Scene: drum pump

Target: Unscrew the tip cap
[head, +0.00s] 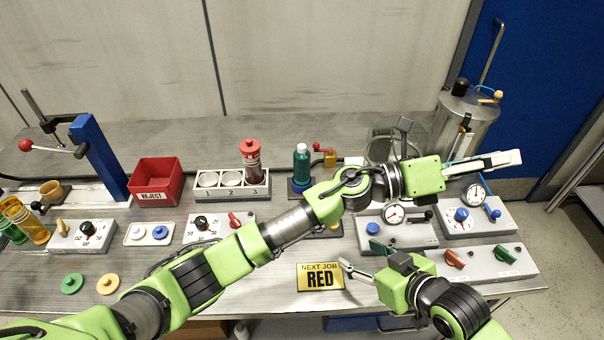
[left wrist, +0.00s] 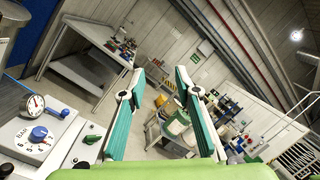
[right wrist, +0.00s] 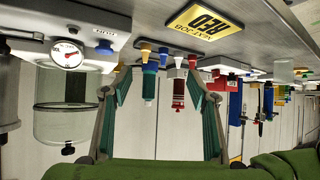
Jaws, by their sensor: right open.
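A teal cartridge (head: 301,168) stands upright in a dark holder at the middle back of the bench, with a small white cap (head: 302,148) on top. A dark red cartridge (head: 252,164) with a red top stands in slot 3 of the white rack (head: 205,188). My left gripper (head: 508,161) is stretched out at the right, above the gauge panels; its fingers are apart and empty in the left wrist view (left wrist: 160,90). My right gripper (head: 352,257) is open and empty beside the sign, low at the bench front; it also shows in the right wrist view (right wrist: 160,80), apart from the cartridges.
A yellow "NEXT JOB RED" sign (head: 320,277) stands at the front. A red reject bin (head: 156,180) and a blue press (head: 100,155) are at the left. A metal tank (head: 468,120) and panels with knobs crowd the right. My left arm crosses over the bench middle.

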